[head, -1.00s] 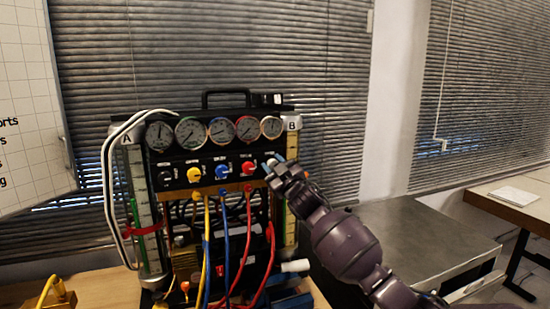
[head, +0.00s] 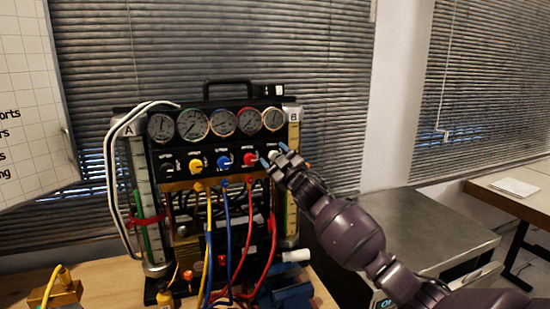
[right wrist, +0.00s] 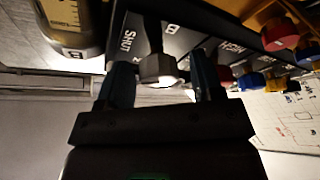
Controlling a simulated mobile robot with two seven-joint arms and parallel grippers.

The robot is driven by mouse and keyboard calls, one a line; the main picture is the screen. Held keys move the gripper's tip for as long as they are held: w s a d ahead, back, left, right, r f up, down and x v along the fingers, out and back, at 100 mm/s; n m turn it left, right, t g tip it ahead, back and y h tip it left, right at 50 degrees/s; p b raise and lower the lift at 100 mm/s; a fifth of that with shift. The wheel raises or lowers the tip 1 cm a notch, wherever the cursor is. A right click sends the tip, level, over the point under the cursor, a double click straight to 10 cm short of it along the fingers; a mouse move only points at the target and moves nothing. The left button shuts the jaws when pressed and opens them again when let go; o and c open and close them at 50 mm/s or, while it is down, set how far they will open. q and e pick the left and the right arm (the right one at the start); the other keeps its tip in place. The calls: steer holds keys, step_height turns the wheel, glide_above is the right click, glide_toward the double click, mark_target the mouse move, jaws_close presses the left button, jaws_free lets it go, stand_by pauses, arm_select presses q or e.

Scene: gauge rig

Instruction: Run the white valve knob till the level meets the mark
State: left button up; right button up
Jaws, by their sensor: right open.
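The white valve knob (head: 273,154) is at the right end of the knob row on the gauge rig's black panel. In the right wrist view the knob (right wrist: 160,69) shows between my right gripper's two blue fingers (right wrist: 162,84), with a visible gap on each side. My right gripper (head: 275,157) is open around it in the head view and hides part of it. Tube A (head: 146,205) at left has a green column and a red band (head: 148,222). Tube B (head: 293,150) at right has a yellow scale; its level is too small to read. My left gripper is out of view.
Black, yellow (head: 196,164), blue (head: 223,161) and red (head: 250,159) knobs sit left of the white one. Several gauges are above them, and coloured hoses hang below. A grey metal cabinet top (head: 415,232) is at the right.

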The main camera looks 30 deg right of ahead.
steer(key=b+v, duration=0.1)
steer(key=v, duration=0.9)
steer(key=shift+s+f, duration=0.15)
steer(key=shift+s, duration=0.2)
steer(key=w+r+m+h, duration=0.1)
steer(key=w+m, duration=0.2)
steer(key=w+r+m+h+p, duration=0.1)
steer(key=w+m+h, duration=0.1)
steer(key=w+m, duration=0.1)
steer(key=w+m+h+p, duration=0.1)
steer(key=w+m+h, duration=0.1)
steer(key=w+m, duration=0.2)
steer(key=shift+r, duration=0.4)
stand_by(0.5)
